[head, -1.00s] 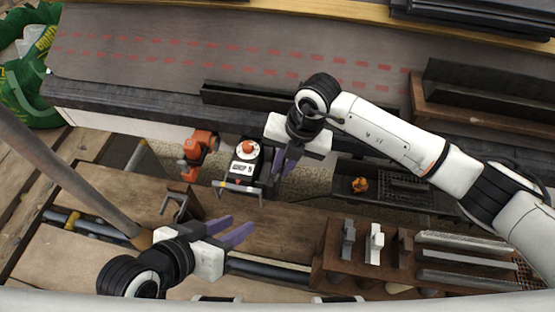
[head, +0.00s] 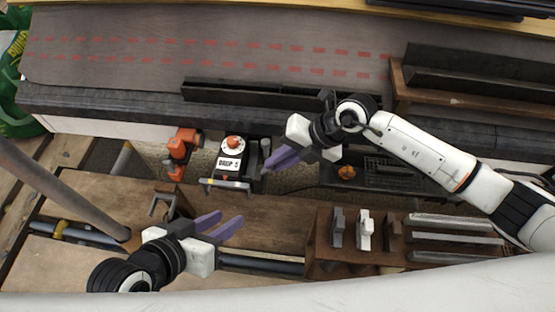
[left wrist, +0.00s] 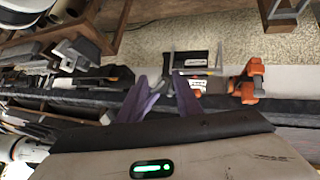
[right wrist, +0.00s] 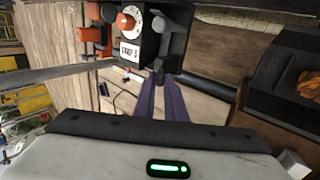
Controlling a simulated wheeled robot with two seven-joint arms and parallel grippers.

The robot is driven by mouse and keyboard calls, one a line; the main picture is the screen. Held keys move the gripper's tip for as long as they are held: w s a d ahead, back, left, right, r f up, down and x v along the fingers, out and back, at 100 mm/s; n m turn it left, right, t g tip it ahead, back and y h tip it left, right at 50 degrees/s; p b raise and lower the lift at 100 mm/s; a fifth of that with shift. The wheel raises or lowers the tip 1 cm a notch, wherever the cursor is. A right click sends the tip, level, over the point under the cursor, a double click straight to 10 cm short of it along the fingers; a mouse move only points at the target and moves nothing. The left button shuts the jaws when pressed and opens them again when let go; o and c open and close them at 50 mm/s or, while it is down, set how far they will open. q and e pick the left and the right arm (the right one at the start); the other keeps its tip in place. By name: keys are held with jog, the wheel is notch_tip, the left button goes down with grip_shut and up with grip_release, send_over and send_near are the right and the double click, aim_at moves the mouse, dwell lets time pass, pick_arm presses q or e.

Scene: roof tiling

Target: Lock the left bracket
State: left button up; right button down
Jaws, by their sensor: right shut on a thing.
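A boxy black and white unit (head: 230,160) with a red-orange knob and a printed label stands in the trough left of centre. It also shows in the right wrist view (right wrist: 130,52). My right gripper (head: 265,169) is at its right side, fingers pointing down-left, shut on a dark lever-like part (right wrist: 158,72) beside the unit. Which piece is the left bracket I cannot tell for sure; a small grey bracket (head: 164,203) stands on the board left of the unit. My left gripper (head: 230,220) is open and empty over the wooden board, right of that bracket.
An orange tool or clamp (head: 181,150) stands left of the unit. A wooden rack (head: 318,240) with grey and white upright pieces and metal strips is at right. A grey pole (head: 65,195) crosses the left side. A dark channel (head: 235,95) lies on the roof sheet behind.

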jog(key=c, duration=1.8)
grip_release()
jog(key=shift+r, duration=0.1)
